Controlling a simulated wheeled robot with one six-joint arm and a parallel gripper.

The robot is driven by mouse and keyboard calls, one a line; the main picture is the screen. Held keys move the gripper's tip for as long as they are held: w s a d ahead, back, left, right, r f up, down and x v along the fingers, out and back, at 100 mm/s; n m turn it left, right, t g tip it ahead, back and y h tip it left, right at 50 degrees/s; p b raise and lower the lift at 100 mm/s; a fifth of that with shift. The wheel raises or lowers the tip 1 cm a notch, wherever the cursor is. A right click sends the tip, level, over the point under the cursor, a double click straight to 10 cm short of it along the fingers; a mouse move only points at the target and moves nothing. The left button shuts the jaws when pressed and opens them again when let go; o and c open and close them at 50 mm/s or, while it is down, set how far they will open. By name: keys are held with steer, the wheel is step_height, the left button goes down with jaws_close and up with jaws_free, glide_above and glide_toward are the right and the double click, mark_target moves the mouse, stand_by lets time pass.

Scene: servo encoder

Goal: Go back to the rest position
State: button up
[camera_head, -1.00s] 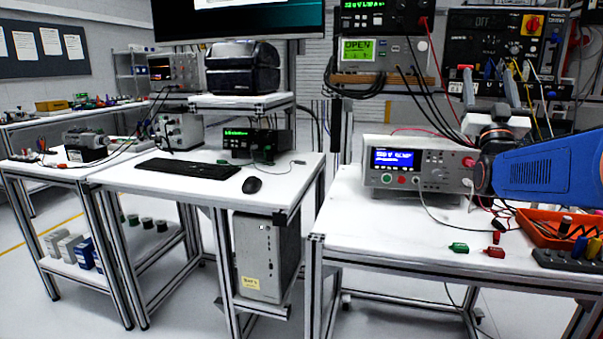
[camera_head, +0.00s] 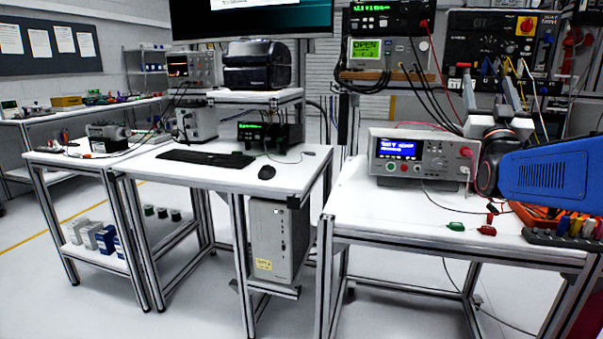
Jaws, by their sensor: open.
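My gripper (camera_head: 488,88) is at the right of the head view, at the end of my blue arm (camera_head: 548,174). Its two pale fingers point up and stand apart, with nothing visible between them. The arm reaches in from the right edge and shows in front of the right workbench (camera_head: 375,208). Part of the wrist is dark and round and hides some of the bench behind it.
A bench instrument with a blue display (camera_head: 400,150) stands on the right workbench, left of my wrist. Green and red connectors (camera_head: 456,227) lie near its front edge. A desk (camera_head: 215,178) with keyboard and mouse stands left. Floor is clear at front left.

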steer(key=s+a+f+n+g+y, duration=0.15)
steer(key=s+a+f+g, duration=0.3)
steer(key=f, duration=0.65)
steer(key=s+a+f+g+y, duration=0.35)
steer(key=a+f+g, duration=0.2)
steer(key=f, duration=0.65)
steer(key=s+a+f+g, duration=0.2)
steer(key=s+f+g, duration=0.1)
steer(key=s+f, duration=0.3)
steer(key=s+a+f+n+g+y, duration=0.1)
steer(key=s+f+g, duration=0.2)
steer(key=s+f, duration=0.4)
steer(key=s+a+f+g, duration=0.2)
steer(key=s+f+g, duration=0.2)
steer(key=s+f, duration=0.3)
steer(key=s, duration=0.5)
steer(key=shift+s+a+f+y, duration=0.15)
steer(key=shift+s+a+y, duration=0.15)
steer(key=shift+s+a, duration=0.05)
steer(key=shift+n, duration=0.25)
steer(key=shift+c, duration=0.4)
